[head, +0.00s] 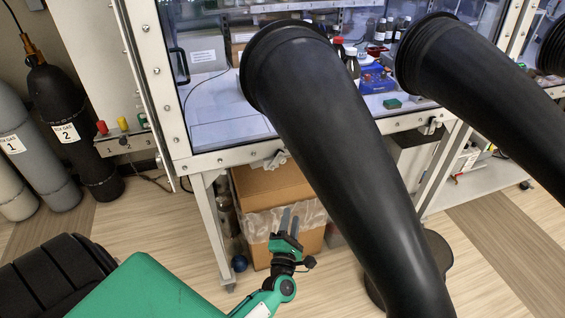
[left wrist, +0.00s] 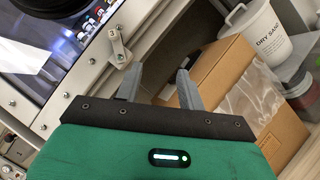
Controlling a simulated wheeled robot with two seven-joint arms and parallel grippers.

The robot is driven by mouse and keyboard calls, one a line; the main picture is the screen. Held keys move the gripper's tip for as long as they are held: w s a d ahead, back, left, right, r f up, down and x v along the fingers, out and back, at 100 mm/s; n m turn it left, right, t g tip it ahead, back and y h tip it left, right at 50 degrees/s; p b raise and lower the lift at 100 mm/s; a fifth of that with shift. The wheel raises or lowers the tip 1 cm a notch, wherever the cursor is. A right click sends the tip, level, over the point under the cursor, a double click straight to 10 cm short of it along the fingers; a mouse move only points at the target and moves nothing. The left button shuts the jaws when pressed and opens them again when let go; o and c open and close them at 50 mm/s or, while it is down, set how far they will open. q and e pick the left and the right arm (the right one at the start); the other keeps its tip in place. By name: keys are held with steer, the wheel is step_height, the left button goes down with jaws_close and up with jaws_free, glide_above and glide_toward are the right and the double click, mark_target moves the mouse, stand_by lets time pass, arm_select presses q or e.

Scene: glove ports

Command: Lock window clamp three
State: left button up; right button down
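The glovebox window has metal clamps along its lower frame. One clamp (head: 276,159) is left of the near black glove, and another clamp (head: 432,126) sits between the gloves. In the left wrist view a clamp (left wrist: 118,46) with a small lever is on the frame, beyond and left of the fingers. My left gripper (head: 290,219) is below the frame, in front of the cardboard box. It is open and empty, with a gap between its grey fingers, and touches no clamp. My right gripper is out of view.
Two long black gloves (head: 345,150) (head: 480,100) stick out from the window. A cardboard box (head: 268,187) stands beneath the glovebox by its leg (head: 208,220). A white bucket (left wrist: 259,35) shows in the wrist view. Gas cylinders (head: 72,125) stand at left.

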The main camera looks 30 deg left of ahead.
mark_target(282, 163)
arm_select(q)
step_height(282, 163, up, 7)
steer(key=a+n+y, duration=0.3)
steer(key=n+y, duration=0.1)
steer(key=n, duration=0.2)
steer(key=shift+g, duration=0.3)
steer(key=p+x, duration=0.4)
steer(key=x, duration=0.8)
steer(key=shift+w+a+r, duration=0.15)
steer(key=shift+w+a, duration=0.15)
steer(key=shift+w, duration=0.2)
jaws_close()
